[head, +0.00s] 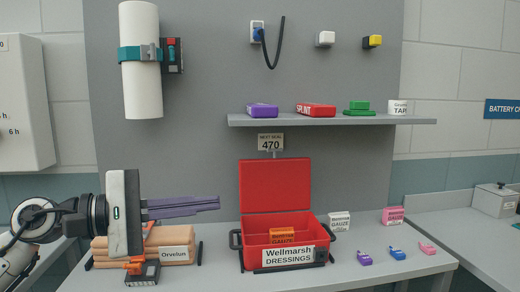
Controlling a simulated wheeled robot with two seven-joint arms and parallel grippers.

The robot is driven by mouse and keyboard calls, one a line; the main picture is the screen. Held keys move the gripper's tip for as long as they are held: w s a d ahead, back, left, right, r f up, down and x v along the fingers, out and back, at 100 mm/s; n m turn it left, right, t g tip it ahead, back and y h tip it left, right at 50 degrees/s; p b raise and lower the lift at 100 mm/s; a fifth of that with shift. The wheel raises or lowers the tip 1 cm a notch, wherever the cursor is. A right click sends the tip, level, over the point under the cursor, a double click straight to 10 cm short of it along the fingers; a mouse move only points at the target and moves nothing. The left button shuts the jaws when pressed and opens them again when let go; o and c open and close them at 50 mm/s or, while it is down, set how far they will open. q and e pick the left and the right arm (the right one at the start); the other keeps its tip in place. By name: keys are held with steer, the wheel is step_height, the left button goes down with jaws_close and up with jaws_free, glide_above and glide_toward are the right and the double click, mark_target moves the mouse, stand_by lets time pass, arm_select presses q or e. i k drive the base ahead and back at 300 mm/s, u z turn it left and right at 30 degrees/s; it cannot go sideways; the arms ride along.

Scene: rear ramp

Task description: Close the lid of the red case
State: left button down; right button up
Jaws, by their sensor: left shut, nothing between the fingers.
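The red case (255,237) stands on the grey table with a white label reading "Wellmarsh DRESSINGS" on its front. Its lid (275,185) is open and stands nearly upright at the back. An orange gauze pack (283,235) is inside the case. My left gripper (219,202) comes in from the left, with its fingers together and pointing right. It appears level with the lower part of the lid and left of it in the picture, with nothing held. My right gripper is not in view.
Tan Orvelun packs (175,247) lie left of the case. White (339,222) and pink (392,216) gauze packs and several small coloured items (397,253) are on the right.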

mark_target(275, 184)
steer(key=i, duration=1.25)
